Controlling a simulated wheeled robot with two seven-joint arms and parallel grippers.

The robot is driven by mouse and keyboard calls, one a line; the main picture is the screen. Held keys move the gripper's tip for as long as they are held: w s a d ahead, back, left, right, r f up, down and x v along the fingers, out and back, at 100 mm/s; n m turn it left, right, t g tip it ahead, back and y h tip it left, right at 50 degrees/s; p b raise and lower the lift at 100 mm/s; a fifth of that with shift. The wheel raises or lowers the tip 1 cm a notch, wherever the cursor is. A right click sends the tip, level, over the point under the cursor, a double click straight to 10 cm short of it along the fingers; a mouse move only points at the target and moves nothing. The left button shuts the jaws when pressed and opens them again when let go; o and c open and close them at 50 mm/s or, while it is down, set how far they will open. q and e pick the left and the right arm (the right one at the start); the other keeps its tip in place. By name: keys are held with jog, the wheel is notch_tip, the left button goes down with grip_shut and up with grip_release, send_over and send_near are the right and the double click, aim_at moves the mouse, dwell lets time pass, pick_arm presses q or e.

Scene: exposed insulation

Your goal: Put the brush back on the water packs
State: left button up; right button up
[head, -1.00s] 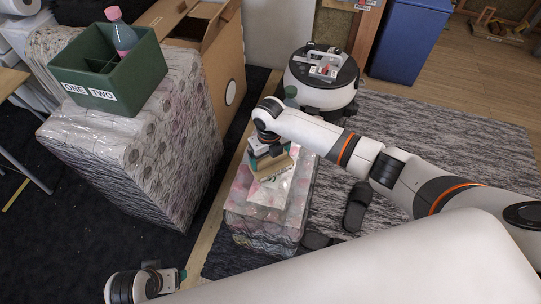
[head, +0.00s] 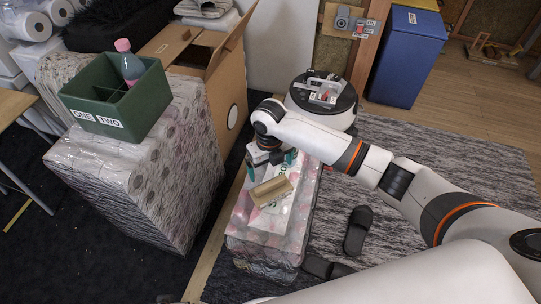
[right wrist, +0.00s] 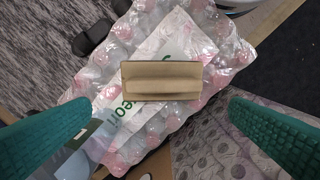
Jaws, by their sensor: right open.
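The brush, a tan wooden block (head: 271,190), lies on a white printed sheet on top of the plastic-wrapped water packs (head: 240,240). Its bristles are not visible. In the right wrist view the brush (right wrist: 160,80) lies flat on the packs (right wrist: 215,40), beyond and between the fingers. My right gripper (head: 271,163) is open, its teal fingers apart on either side and clear of the brush. The right wrist view shows the open right gripper (right wrist: 160,108) with nothing between its fingertips. My left gripper is not in view.
A green divided box (head: 120,100) with a pink-capped bottle (head: 130,65) stands on wrapped rolls (head: 150,190) to the left. A cardboard box (head: 230,100) is behind. A round white robot (head: 320,105) stands beyond the packs. Dark slippers (head: 357,230) lie on the rug at right.

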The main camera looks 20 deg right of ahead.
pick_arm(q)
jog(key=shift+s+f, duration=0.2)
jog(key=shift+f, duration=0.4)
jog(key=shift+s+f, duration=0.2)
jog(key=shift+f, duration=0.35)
pick_arm(e)
jog(key=shift+r, duration=1.6)
